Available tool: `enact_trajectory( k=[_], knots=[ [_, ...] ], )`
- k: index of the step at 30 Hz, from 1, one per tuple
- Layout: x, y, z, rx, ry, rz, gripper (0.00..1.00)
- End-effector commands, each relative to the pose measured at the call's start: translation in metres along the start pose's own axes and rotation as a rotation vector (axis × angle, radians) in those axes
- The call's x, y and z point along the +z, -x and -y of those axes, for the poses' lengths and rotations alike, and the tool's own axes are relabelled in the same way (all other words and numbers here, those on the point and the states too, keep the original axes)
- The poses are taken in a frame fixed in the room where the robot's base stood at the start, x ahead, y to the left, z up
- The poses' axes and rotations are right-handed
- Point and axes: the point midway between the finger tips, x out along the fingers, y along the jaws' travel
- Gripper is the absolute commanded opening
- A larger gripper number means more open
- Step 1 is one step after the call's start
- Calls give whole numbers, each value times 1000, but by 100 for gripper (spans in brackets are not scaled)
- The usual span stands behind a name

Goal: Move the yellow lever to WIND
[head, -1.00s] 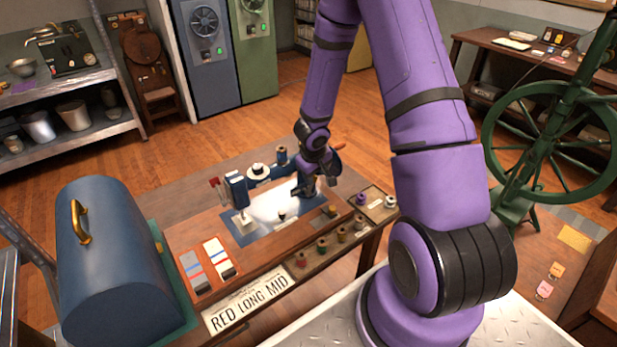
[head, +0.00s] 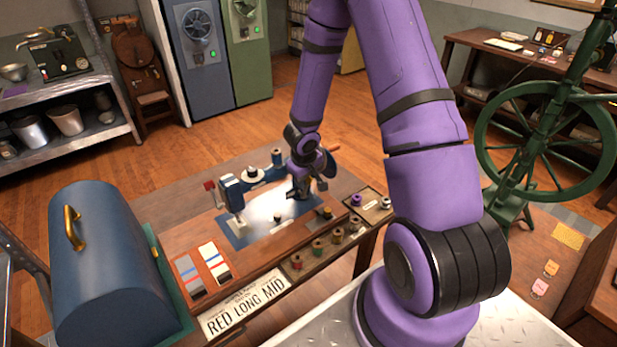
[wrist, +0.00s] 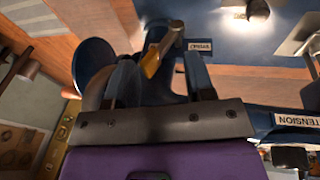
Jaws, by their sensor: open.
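A blue sewing machine (head: 230,190) stands on the wooden table in the head view. The yellow lever (wrist: 152,62) shows in the wrist view, between the two fingers of my gripper (wrist: 160,78). The fingers are spread, and I cannot tell whether either touches the lever. A small label (wrist: 200,47) lies just right of the lever; its word is not clear to me. In the head view my gripper (head: 303,186) is at the right end of the machine and hides the lever there.
A label reading TENSION (wrist: 298,120) is at the right of the wrist view. Thread spools (head: 318,248) line the table's front right. A blue domed case (head: 105,260) stands at the left. A sign (head: 245,308) reads RED LONG MID. A green spinning wheel (head: 487,150) stands at the right.

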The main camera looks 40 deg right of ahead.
Motion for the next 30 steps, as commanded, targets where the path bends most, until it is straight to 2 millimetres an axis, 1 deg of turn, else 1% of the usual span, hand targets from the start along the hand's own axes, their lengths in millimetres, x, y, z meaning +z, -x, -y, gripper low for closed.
enact_trajectory(
  k=[6,30],
  knots=[
    [0,3,8,-1,1,0,49],
    [-1,4,31,-1,1,0,49]
  ],
)
